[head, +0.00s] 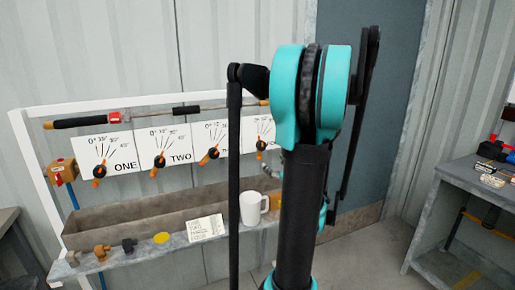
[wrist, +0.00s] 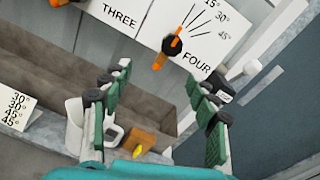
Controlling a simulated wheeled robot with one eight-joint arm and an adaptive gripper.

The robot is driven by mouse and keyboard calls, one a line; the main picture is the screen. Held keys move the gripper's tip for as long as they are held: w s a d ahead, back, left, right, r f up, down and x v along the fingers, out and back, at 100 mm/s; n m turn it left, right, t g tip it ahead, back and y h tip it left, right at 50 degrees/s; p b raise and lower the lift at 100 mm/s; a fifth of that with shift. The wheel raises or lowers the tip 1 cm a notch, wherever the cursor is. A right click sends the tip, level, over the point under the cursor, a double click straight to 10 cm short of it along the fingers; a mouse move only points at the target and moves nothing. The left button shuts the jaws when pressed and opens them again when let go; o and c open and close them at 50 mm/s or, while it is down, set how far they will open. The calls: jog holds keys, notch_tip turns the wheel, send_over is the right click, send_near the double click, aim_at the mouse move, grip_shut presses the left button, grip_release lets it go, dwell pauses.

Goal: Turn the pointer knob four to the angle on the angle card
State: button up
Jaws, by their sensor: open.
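Pointer knob four (wrist: 172,45) is a black hub with an orange bar, on a white dial plate (wrist: 196,50) marked FOUR. In the wrist view the bar's orange end points down-left, away from the printed angle lines. The knob also shows in the head view (head: 262,145), just left of my arm. The angle card (head: 205,228) stands on the bench; in the wrist view (wrist: 17,112) it reads 30°, 30°, 45°, 45° downward, its left side cut off. My gripper (wrist: 160,82) is open and empty, below the knob and apart from it.
Knobs one (head: 99,171), two (head: 159,161) and three (head: 213,153) sit in the same row. A white mug (head: 253,207) stands below, beside a long trough (head: 165,212). A rod with a black grip (head: 80,121) lies along the rack above the plates.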

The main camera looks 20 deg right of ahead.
aim_at(262, 146)
jog(key=shift+m+h, duration=0.3)
jog(key=shift+m, duration=0.4)
jog(key=w, duration=1.1)
jog(key=w+d, duration=0.1)
jog(key=w, duration=0.5)
jog(key=shift+w+r, duration=0.1)
jog(key=shift+r, duration=0.25)
jog(key=shift+c, duration=0.2)
grip_shut()
